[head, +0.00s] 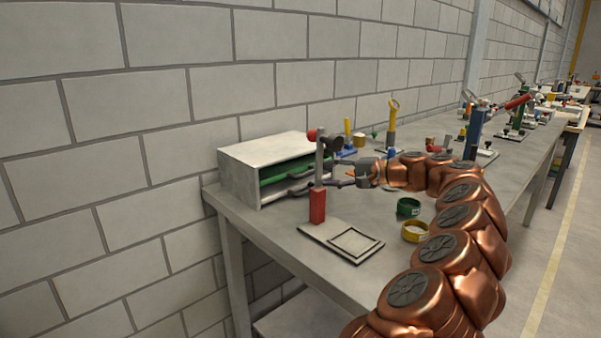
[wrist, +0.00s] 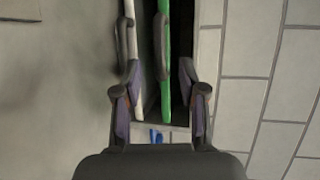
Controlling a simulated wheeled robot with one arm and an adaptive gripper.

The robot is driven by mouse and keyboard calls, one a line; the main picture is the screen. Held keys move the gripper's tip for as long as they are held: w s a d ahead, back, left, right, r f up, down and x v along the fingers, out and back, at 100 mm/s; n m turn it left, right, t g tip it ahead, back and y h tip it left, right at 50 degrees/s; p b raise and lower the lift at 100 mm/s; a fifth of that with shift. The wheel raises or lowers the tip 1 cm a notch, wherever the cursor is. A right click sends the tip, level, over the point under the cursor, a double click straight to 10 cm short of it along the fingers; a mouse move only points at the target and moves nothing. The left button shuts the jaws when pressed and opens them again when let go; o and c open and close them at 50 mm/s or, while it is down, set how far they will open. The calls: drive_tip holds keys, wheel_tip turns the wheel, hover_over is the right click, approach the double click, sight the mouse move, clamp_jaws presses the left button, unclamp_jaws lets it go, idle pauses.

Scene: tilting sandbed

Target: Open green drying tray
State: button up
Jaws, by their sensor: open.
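The green drying tray (head: 287,173) is in the upper slot of a pale cabinet (head: 238,178) on the bench, with a dark handle on its front. In the wrist view the green tray (wrist: 166,85) is a bright green strip, its dark handle (wrist: 160,47) beyond my fingertips. My gripper (wrist: 157,78) is open and empty, its fingers apart on either side of the green and white tray edges in the picture. In the head view my gripper (head: 347,176) is at the right of the cabinet front. I cannot tell whether it touches anything.
A white tray (wrist: 134,85) with its own handle lies beside the green one. A red-based stand (head: 317,205) rises before the cabinet. A flat framed plate (head: 340,241), a green ring (head: 408,207) and a yellow ring (head: 415,232) lie on the bench. A block wall is behind.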

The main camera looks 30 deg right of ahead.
sight(310, 174)
drive_tip(key=x, duration=0.7)
drive_tip(key=shift+w+f, duration=0.1)
drive_tip(key=shift+f, duration=0.05)
clamp_jaws()
idle(0.6)
